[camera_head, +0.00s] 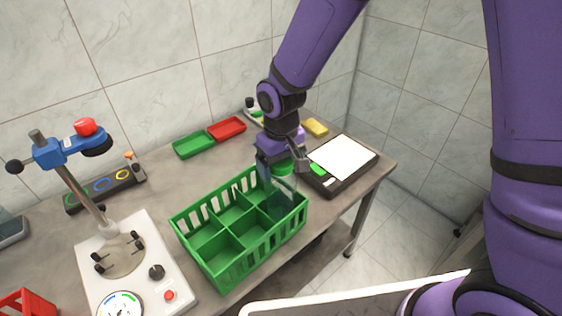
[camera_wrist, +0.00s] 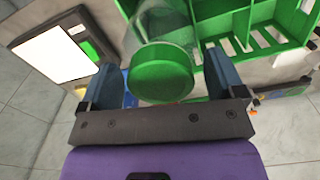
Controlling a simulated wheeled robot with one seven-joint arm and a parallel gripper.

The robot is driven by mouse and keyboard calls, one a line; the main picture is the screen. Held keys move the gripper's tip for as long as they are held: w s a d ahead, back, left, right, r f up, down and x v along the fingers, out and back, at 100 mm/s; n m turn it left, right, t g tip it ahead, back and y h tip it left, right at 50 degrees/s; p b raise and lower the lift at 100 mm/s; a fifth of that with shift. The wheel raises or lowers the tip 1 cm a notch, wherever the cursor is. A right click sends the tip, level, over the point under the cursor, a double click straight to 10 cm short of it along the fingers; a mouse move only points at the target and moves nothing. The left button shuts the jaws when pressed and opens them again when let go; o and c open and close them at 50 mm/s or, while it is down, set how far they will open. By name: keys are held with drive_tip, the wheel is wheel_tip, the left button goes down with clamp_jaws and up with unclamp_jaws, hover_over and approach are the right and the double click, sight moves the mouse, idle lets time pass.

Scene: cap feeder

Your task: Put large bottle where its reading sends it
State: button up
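A clear bottle with a green cap (camera_head: 284,170) stands in the far right part of the green divided crate (camera_head: 232,275). The cap (camera_wrist: 160,76) faces the camera in the wrist view. My gripper (camera_head: 280,190) points down over this part of the crate. Its two blue fingers are apart, one on each side of the bottle, with a narrow gap showing on the right in the wrist view. The bottle's base is hidden. A black scale (camera_head: 326,187) with a white plate and green display stands just right of the crate; its display is unreadable here.
A tester (camera_head: 143,262) with clamp pegs, dial and post stands left of the crate. A green tray (camera_head: 193,144) and a red tray (camera_head: 227,128) lie behind, with a yellow block (camera_head: 316,127). A panel with coloured rings (camera_head: 104,188) is back left. A red container (camera_head: 22,302) is front left.

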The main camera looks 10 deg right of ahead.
drive_tip(key=shift+r, duration=0.1)
wheel_tip(320, 180, up, 12)
idle(0.6)
drive_tip(key=shift+r, duration=0.1)
drive_tip(key=s+d+r+m+t, duration=0.2)
drive_tip(key=s+d+r, duration=0.3)
drive_tip(key=d+r, duration=0.75)
drive_tip(key=s+d+r+m+t, duration=0.2)
drive_tip(key=s+d+m+t, duration=0.1)
drive_tip(key=s+d, duration=0.9)
drive_tip(key=shift+s+r, duration=0.25)
drive_tip(key=shift+s, duration=0.5)
